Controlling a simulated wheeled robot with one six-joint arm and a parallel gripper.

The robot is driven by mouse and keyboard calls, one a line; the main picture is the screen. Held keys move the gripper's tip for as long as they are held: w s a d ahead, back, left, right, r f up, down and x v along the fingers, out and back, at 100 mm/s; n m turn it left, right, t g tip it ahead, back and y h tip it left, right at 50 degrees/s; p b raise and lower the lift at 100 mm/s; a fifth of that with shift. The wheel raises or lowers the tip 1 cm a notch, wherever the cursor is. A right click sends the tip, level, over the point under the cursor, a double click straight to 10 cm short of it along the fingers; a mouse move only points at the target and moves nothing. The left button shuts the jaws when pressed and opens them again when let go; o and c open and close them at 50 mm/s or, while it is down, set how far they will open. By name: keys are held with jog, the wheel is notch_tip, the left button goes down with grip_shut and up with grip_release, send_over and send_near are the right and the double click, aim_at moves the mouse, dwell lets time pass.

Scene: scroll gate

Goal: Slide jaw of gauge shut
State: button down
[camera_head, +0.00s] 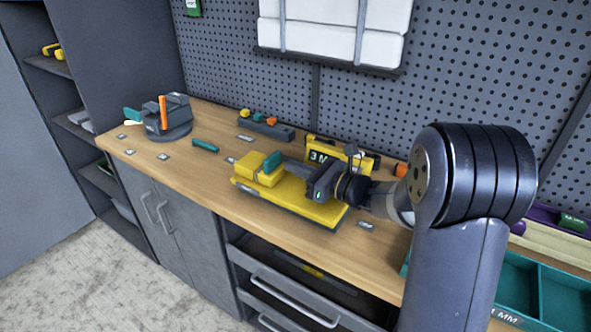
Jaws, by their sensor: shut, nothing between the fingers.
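The gauge has a long yellow base (290,203) lying on the workbench. A raised yellow block (249,165) stands at its left end, and a teal piece (272,162) stands upright beside it. I cannot tell for certain which part is the sliding jaw. A yellow-framed display (318,149) reading "3 M…" stands behind, partly covered by my gripper. My gripper (288,168) is shut with nothing between its fingers. It reaches in from the right over the base, its fingertips close to the teal piece; contact cannot be made out.
A dark vise-like fixture (168,120) with an orange handle stands at the bench's left end. A grey rack (266,126) with coloured knobs is at the back. A teal tray (565,299) lies at the right. Bare wood (190,170) is free at the left front.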

aim_at(275, 160)
jog(key=v, duration=1)
jog(key=shift+s+d+f+b, duration=0.15)
jog(key=shift+d+b, duration=0.1)
jog(key=shift+b, duration=0.15)
jog(key=p+x, duration=0.1)
jog(key=x, duration=1.3)
